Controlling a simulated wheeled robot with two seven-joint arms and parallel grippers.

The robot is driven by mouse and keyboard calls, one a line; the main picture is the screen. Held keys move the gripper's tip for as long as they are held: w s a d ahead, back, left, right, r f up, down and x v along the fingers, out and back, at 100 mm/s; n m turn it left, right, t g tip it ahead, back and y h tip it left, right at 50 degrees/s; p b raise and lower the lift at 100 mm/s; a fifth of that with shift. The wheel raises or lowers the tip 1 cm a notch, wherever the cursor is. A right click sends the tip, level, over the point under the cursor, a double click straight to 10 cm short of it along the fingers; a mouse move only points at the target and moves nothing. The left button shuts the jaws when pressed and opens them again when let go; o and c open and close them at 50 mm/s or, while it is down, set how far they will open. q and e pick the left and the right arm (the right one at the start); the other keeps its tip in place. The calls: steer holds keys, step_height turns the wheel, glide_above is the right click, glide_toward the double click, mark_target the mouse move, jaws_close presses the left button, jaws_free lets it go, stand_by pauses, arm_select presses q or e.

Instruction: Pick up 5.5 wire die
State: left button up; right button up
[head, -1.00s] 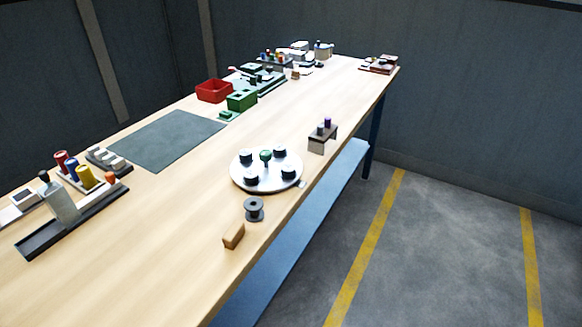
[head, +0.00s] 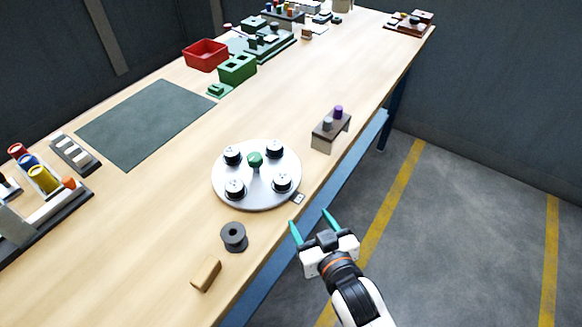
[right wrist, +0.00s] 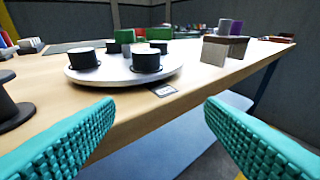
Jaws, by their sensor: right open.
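One is at the front right (head: 282,182), one at the front left (head: 235,189), others behind. In the right wrist view, a near black cylinder (right wrist: 146,59) stands ahead on the plate (right wrist: 118,76). My right gripper (head: 311,220) is open and empty, beyond the table edge, apart from the plate. My left gripper is not in view.
A green knob (head: 255,160) rises from the plate's middle. A small tag (head: 298,198) lies beside the plate. A dark spool (head: 233,237) and wooden block (head: 206,274) are nearer. A small stand (head: 325,137) holds grey and purple cylinders. A dark mat (head: 145,130) lies left.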

mark_target(286, 187)
steer(key=shift+t+y, duration=0.5)
steer(key=shift+t, duration=0.1)
steer(key=w+a, duration=0.1)
steer(key=w, duration=0.1)
steer(key=w+a+r, duration=0.1)
steer(key=w, duration=0.1)
steer(key=w+a+p, duration=0.1)
steer(key=w+a, duration=0.1)
steer(key=shift+r, duration=0.4)
steer(key=shift+w+a+f, duration=0.15)
steer(key=shift+w+a, duration=0.05)
steer(key=shift+w, duration=0.35)
steer(key=shift+w+a, duration=0.1)
steer(key=shift+w, duration=0.25)
steer(key=p+x, duration=0.1)
steer(key=x, duration=0.3)
steer(key=shift+w+f, duration=0.15)
steer(key=shift+w, duration=0.05)
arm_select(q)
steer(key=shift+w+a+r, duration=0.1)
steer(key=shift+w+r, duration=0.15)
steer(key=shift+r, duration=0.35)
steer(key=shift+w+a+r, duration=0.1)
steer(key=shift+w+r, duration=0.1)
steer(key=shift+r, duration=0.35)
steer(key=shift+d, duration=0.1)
arm_select(e)
steer(key=shift+s, duration=0.1)
steer(key=c, duration=1.2)
